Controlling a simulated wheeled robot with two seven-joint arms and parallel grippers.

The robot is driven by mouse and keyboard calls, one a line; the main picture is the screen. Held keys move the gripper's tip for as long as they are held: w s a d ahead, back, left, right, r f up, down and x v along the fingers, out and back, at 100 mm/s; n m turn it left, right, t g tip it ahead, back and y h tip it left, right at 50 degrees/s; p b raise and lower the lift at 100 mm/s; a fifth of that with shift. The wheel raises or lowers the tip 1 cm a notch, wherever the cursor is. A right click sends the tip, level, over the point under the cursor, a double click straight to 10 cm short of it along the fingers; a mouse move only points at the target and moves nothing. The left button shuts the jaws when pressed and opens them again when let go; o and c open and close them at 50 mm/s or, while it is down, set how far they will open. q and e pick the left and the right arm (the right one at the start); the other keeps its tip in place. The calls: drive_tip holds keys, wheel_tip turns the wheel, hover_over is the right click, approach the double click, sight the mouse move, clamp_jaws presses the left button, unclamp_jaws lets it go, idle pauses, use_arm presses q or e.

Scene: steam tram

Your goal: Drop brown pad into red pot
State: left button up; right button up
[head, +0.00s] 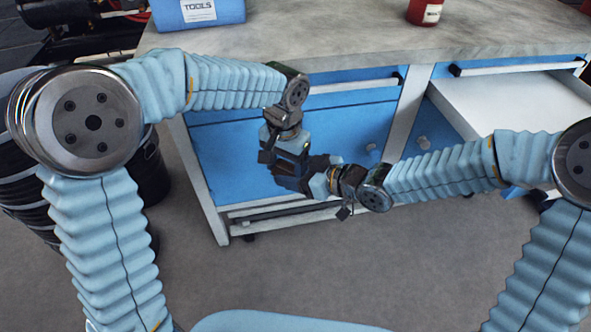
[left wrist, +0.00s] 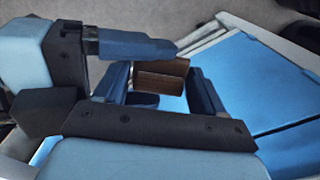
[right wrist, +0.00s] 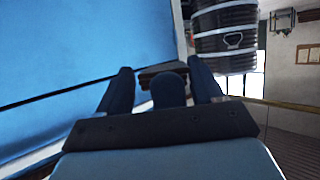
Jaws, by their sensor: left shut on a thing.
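The brown pad (left wrist: 160,78) is held between the two fingers of my left gripper (left wrist: 162,88), as the left wrist view shows. My left gripper (head: 287,172) points down in front of the blue cabinet in the head view, where the pad is hidden. My right gripper (head: 312,178) meets it from the right. In the right wrist view my right gripper (right wrist: 160,82) has its fingers apart, with a dark blue finger of my left gripper between them. The red pot (head: 426,12), with a pale label, stands on the worktop and is cut off by the top edge.
A blue tools box (head: 198,14) stands on the grey worktop (head: 330,40) at the left. A drawer (head: 505,100) is pulled out at the right. Closed blue drawers lie behind my grippers. The worktop between box and pot is clear.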

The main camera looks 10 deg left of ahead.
sight(286, 164)
drive_tip(key=shift+w+d, duration=0.1)
drive_tip(key=shift+w, duration=0.05)
drive_tip(key=c, duration=0.6)
use_arm(q)
drive_tip(key=o, duration=1.2)
drive_tip(key=shift+s, duration=0.1)
use_arm(e)
drive_tip(key=shift+c, duration=1.1)
use_arm(q)
wheel_tip(286, 164, up, 12)
drive_tip(key=s+a+f+n+g+h, duration=0.4)
drive_tip(key=s+a+f+n+g, duration=0.35)
drive_tip(key=a+f+n, duration=0.45)
drive_tip(key=shift+s+d+f+m+t, duration=0.95)
drive_tip(key=shift+s+d+f+t, duration=0.65)
drive_tip(key=shift+f, duration=3.65)
drive_tip(key=shift+s+d+f+m+t, duration=1.2)
drive_tip(key=shift+d+f, duration=0.65)
drive_tip(key=shift+f, duration=3.4)
drive_tip(key=shift+s+d+f+m+t, duration=0.75)
drive_tip(key=shift+s+d+f+t, duration=0.75)
drive_tip(key=shift+f, duration=3.75)
